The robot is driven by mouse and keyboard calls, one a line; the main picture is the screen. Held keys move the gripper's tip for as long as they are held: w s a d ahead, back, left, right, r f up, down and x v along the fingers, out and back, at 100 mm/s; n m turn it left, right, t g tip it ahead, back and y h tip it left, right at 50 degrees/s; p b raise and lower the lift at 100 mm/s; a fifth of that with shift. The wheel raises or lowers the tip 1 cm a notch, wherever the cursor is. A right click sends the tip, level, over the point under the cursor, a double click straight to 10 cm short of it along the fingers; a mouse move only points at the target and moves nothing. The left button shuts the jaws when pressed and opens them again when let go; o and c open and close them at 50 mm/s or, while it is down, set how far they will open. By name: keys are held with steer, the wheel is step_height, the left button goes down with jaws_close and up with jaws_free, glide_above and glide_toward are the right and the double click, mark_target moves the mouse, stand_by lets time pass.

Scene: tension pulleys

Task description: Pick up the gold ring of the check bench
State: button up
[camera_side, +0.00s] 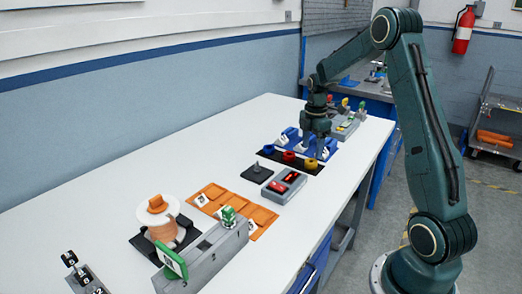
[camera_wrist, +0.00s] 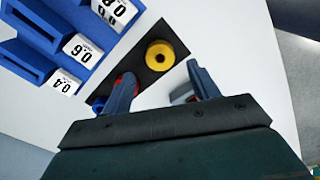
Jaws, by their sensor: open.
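The gold ring (camera_side: 311,163) lies flat on a black mat (camera_side: 267,154) at the right end of a row of rings. In the wrist view the gold ring (camera_wrist: 178,50) is fully visible, with a dark hole in its middle. My gripper (camera_side: 318,143) points down above the mat, close to the gold ring. In the wrist view my gripper (camera_wrist: 163,85) is open and empty, and the ring lies beyond the fingertips, between their directions. A red ring (camera_side: 289,157) sits next to it, mostly hidden behind the left finger in the wrist view.
A blue ring (camera_side: 268,149) lies at the mat's left end. A blue rack (camera_side: 291,138) with white number labels stands behind the mat. A grey box with red displays (camera_side: 284,183) and a dark plate with a peg (camera_side: 257,172) stand in front. Free white table lies at left.

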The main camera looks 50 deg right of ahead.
steer(key=shift+f, duration=2.6)
steer(key=c, duration=1.1)
steer(key=shift+r, duration=0.2)
step_height(320, 180, up, 20)
steer(key=shift+f, duration=0.15)
steer(key=shift+r, duration=2.5)
